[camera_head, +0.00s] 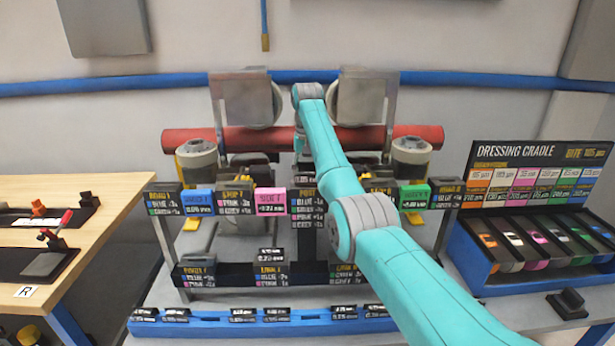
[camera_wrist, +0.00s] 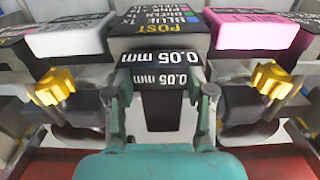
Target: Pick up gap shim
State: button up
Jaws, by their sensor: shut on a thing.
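My gripper (camera_wrist: 163,95) shows in the wrist view with one finger on each side of a gap shim (camera_wrist: 166,79). The shim has a black tab with a white "0.05 mm" label and is held between the fingertips. A second "0.05 mm" label (camera_wrist: 160,57) sits just above it, on the front of a black block marked POST (camera_wrist: 158,24). I cannot tell whether the shim touches that block. In the head view my arm reaches over the coaster train rig, and the gripper and shim are hidden behind the arm.
Yellow knobs (camera_wrist: 56,87) stand on either side of the gripper. A pink block (camera_head: 271,201) and other labelled blocks line the rig. A wooden table (camera_head: 112,205) is at left. A red bar (camera_head: 190,140) crosses behind.

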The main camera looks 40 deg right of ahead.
aim_at(307, 172)
notch_tip(307, 172, up, 14)
dwell(1.3)
dwell(0.5)
